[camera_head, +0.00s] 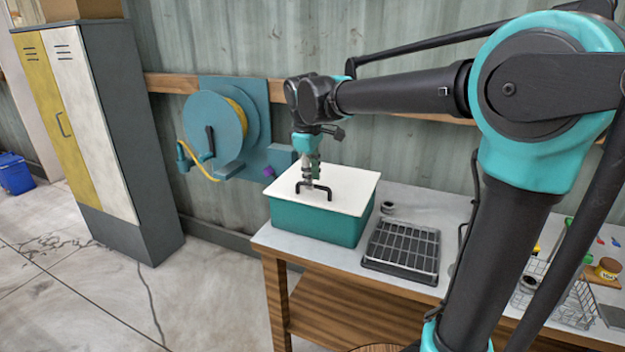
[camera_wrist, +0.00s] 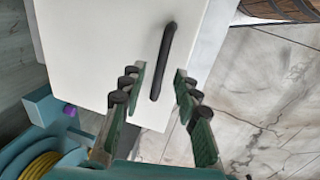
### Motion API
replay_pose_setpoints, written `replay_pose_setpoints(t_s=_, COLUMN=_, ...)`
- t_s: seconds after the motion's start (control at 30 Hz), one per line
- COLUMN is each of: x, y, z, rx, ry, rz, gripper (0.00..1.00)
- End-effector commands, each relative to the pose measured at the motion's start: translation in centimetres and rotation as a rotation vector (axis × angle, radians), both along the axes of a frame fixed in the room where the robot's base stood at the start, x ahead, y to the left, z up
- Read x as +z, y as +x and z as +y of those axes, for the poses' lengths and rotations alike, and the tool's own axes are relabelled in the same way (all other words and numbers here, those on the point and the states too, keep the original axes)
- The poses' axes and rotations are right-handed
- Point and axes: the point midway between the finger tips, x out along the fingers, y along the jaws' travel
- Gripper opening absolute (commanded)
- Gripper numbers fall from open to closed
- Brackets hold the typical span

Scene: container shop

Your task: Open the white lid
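The white lid (camera_head: 345,185) lies flat on a teal box (camera_head: 312,224) at the left end of the workbench. A black bar handle (camera_head: 326,190) stands on the lid's top. In the wrist view the white lid (camera_wrist: 85,45) fills the upper left, and the black handle (camera_wrist: 164,58) lies between my fingers. My gripper (camera_head: 308,182) points down just above the lid, at the handle. In the wrist view my gripper (camera_wrist: 160,72) is open, with one finger on each side of the handle. A gap shows on both sides; I cannot tell how deep the fingers reach.
A black wire rack (camera_head: 402,248) is right of the box on the workbench (camera_head: 425,205). A teal hose reel (camera_head: 215,128) hangs on the wall behind. A locker (camera_head: 95,130) stands left, with clear floor before it.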

Motion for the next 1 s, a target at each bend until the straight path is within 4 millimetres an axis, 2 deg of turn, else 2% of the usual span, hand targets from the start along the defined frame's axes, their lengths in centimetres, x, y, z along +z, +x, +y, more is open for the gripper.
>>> replay_pose_setpoints(t_s=0.13, x=-0.88, y=0.18, z=-0.07, rx=0.0, ry=0.0, rz=0.0, gripper=0.32)
replay_pose_setpoints(t_s=0.43, x=-1.05, y=0.2, z=-0.08, rx=-0.001, ry=0.0, rz=0.0, gripper=0.32)
replay_pose_setpoints(t_s=0.7, x=-1.03, y=0.19, z=-0.09, rx=-0.001, ry=0.0, rz=0.0, gripper=0.0)
replay_pose_setpoints(t_s=1.0, x=-1.02, y=0.18, z=-0.09, rx=-0.001, ry=0.0, rz=0.0, gripper=0.0)
